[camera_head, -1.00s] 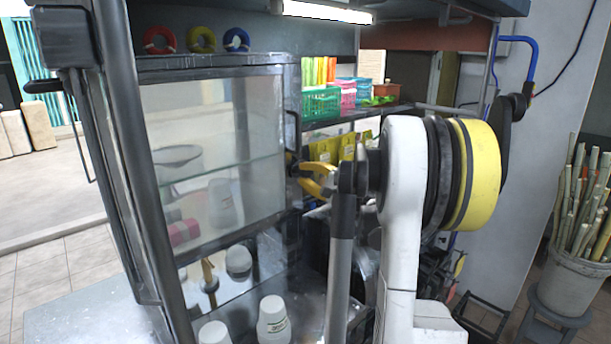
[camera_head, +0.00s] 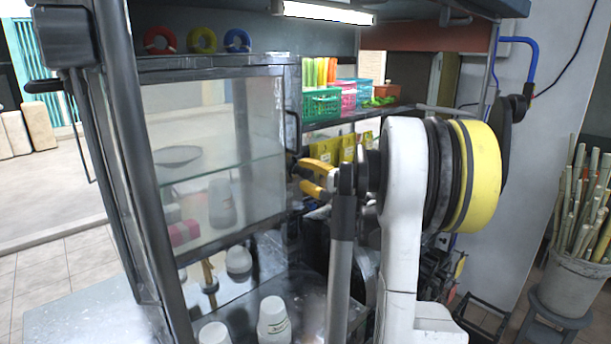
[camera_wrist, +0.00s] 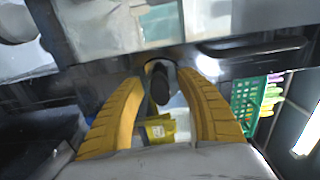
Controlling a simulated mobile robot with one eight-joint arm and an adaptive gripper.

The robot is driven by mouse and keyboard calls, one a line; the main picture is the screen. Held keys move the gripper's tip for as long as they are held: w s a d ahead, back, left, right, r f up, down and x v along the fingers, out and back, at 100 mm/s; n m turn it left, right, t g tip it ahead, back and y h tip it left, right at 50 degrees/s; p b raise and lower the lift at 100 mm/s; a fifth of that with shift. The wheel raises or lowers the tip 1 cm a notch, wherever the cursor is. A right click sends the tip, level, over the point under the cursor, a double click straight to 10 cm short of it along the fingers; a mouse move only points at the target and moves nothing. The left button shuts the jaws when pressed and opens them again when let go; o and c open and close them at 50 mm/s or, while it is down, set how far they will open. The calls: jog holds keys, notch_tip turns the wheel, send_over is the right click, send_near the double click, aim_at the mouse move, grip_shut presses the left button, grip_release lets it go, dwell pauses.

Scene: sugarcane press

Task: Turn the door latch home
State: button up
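The door latch (camera_wrist: 161,84) shows in the wrist view as a dark rounded knob at the cabinet door's edge. It lies between my two yellow fingertips. My gripper (camera_wrist: 161,80) is open around it, with small gaps seeming to show on both sides; I cannot tell whether either finger touches. In the head view my gripper (camera_head: 302,174) is at the right edge of the glass cabinet door (camera_head: 283,190), just below a dark bar handle (camera_head: 291,132). The latch is too small and covered to make out there. The door looks closed or nearly so.
The cabinet holds white cups (camera_head: 273,318) and other items on glass shelves. Behind my gripper are a green basket (camera_head: 322,103) and yellow packets (camera_head: 348,150). A bucket of cane (camera_head: 572,285) stands at the right. Dark machinery (camera_head: 437,265) lies below my arm.

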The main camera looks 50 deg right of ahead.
jog(key=s+a, duration=0.1)
jog(key=s, duration=1.1)
jog(key=shift+a, duration=0.2)
